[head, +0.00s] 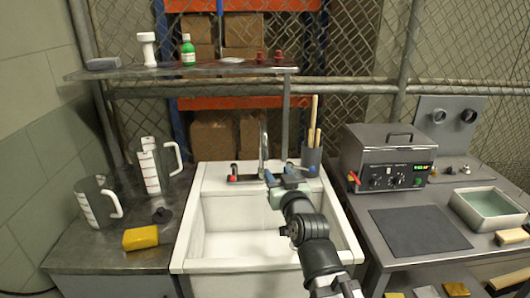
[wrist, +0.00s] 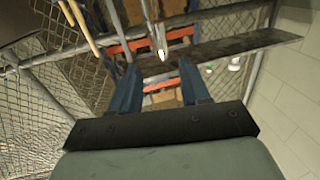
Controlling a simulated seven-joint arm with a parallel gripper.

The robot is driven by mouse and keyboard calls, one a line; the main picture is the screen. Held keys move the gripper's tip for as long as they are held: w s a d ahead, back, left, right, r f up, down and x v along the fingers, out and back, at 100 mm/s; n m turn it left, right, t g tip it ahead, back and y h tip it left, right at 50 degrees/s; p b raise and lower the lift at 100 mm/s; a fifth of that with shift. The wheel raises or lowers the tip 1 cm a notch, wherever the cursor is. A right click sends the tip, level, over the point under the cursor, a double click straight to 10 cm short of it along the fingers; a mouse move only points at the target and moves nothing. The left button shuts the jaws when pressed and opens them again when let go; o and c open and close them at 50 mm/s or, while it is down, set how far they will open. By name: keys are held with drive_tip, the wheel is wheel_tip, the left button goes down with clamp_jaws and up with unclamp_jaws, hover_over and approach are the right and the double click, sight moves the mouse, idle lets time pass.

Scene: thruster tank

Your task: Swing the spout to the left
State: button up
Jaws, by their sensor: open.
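The silver spout (head: 264,148) rises from the tap at the back of the white sink (head: 196,215). It appears upright, with a red-marked handle (head: 233,172) on its left and a blue-marked one (head: 290,166) on its right. My gripper (head: 276,176) is in front of the tap, close to the spout's base in the picture. In the wrist view my gripper (wrist: 159,72) is open, with two blue fingers apart. The spout (wrist: 160,45) shows beyond and between the fingertips there. I cannot tell whether either finger touches it. The gripper partly hides the tap's right side.
A metal shelf (head: 110,73) with bottles hangs above the sink. A holder (head: 311,158) with wooden-handled tools stands right of the tap. Jugs (head: 157,165) and a yellow sponge (head: 141,238) are on the left bench. A grey machine (head: 385,158) stands on the right bench.

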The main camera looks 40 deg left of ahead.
sight(266, 153)
drive_tip(key=x, duration=1.3)
drive_tip(key=shift+w+a, duration=0.2)
drive_tip(key=shift+a, duration=0.15)
clamp_jaws()
